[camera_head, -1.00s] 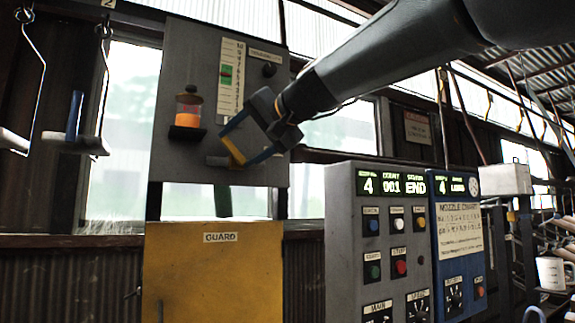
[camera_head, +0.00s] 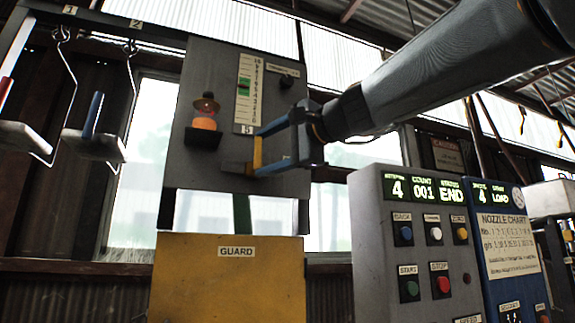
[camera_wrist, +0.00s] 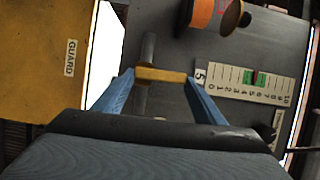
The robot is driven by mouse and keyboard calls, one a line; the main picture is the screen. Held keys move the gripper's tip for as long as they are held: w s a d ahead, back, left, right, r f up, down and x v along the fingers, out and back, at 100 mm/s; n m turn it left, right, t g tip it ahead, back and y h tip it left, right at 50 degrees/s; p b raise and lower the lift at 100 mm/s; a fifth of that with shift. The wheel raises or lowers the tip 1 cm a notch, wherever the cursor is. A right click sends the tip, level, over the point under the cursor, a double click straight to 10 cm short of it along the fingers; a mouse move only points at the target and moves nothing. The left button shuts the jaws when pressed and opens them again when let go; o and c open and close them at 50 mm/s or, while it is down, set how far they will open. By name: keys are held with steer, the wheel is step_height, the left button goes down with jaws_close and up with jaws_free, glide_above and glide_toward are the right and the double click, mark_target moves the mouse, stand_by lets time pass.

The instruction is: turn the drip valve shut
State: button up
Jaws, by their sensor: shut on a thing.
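The drip valve's yellow handle (camera_head: 257,155) is on the grey panel, below the scale. In the wrist view the yellow handle (camera_wrist: 161,75) lies crosswise to a short grey pipe (camera_wrist: 148,50). In the head view it stands about upright. My gripper (camera_head: 262,152) is shut on the handle, with one blue finger at each end. In the wrist view my gripper's fingers (camera_wrist: 160,83) frame the handle. The valve body behind it is mostly hidden.
An orange oil cup (camera_head: 204,120) sits on a bracket, left of a scale (camera_head: 248,90) with a green mark. A yellow guard (camera_head: 225,280) stands below. A control box (camera_head: 420,230) is at right. Hangers with trays (camera_head: 90,145) hang at left.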

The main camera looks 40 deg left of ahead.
stand_by(0.6)
steer(key=o, duration=1.5)
steer(key=s+d+b, duration=0.1)
steer(key=d+b, duration=0.1)
steer(key=d, duration=0.5)
steer(key=shift+d, duration=0.35)
steer(key=shift+f, duration=0.15)
